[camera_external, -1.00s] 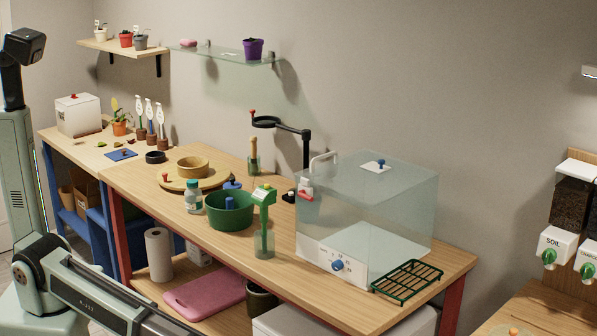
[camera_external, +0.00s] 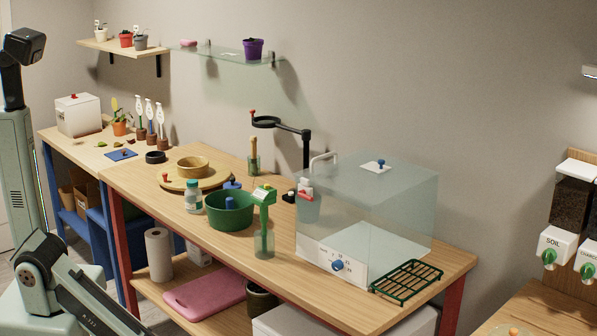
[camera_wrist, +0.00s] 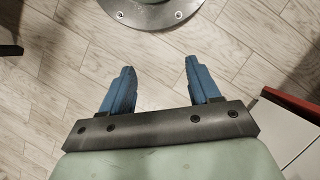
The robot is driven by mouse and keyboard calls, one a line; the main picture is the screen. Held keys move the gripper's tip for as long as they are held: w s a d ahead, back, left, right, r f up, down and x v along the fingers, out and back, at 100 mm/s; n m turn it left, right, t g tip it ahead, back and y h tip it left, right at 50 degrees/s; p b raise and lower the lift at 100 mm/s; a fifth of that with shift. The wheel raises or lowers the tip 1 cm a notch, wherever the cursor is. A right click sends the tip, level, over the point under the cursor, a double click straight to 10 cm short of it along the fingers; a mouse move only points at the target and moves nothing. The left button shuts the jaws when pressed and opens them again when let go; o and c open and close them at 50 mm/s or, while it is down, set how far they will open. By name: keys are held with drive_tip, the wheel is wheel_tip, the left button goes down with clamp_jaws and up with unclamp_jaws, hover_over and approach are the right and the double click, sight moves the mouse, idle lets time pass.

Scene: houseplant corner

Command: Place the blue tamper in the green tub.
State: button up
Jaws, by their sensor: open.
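The green tub (camera_external: 231,212) stands on the wooden workbench in the external view. A blue upright piece (camera_external: 230,203) shows inside the tub, its lower part hidden by the wall. Another blue knobbed piece (camera_external: 232,185) shows at the tub's far rim; I cannot tell if it is inside or behind. Either may be the blue tamper. My gripper (camera_wrist: 158,72) has blue fingers spread apart, with nothing between them, above the floor in the wrist view. It is outside the external view, and no tub or tamper shows in the wrist view.
A white-capped bottle (camera_external: 194,197) stands left of the tub. A green-headed tool in a clear beaker (camera_external: 263,244) stands in front right. A large clear box (camera_external: 365,215) and green rack (camera_external: 407,279) fill the bench's right. A round wooden board (camera_external: 178,183) lies behind left.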

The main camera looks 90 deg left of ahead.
drive_tip(key=s+a+n+g, duration=0.1)
drive_tip(key=s+a+g, duration=0.1)
drive_tip(key=s, duration=0.8)
drive_tip(key=shift+s+r, duration=0.25)
drive_tip(key=shift+s, duration=0.05)
